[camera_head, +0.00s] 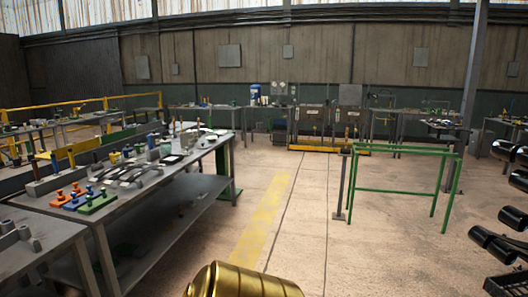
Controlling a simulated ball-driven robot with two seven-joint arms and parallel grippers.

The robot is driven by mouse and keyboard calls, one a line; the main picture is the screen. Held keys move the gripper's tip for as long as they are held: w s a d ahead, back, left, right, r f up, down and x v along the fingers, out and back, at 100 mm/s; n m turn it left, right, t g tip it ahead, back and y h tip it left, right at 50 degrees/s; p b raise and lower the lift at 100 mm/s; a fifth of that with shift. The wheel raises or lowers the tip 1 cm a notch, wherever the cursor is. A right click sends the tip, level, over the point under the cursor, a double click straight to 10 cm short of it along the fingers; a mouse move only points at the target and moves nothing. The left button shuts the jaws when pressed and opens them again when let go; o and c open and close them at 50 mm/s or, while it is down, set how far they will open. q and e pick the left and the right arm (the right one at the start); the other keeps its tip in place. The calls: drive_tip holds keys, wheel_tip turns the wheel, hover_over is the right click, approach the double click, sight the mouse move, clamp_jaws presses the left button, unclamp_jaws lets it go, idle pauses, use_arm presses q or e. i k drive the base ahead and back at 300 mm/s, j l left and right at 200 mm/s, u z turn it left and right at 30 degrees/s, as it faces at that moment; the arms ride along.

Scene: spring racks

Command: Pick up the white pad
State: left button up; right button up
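Several small pale, flat pieces lie on the long grey workbench (150,183) at the left. One whitish flat piece (172,159) lies near the middle of the bench top, by dark parts. Another pale piece (209,139) lies nearer the bench's far right end. They are too small here to tell which is the white pad. Neither of my grippers is in view, and nothing is seen held.
Blue, orange and green blocks (98,203) sit at the bench's near end. A nearer grey table (40,240) fills the lower left. A green rail frame (400,190) stands right of centre. Black cylinders (490,240) line the right edge. The floor between is clear, with a yellow stripe (262,220).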

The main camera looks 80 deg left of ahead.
sight(187, 153)
drive_tip(key=u, duration=4.25)
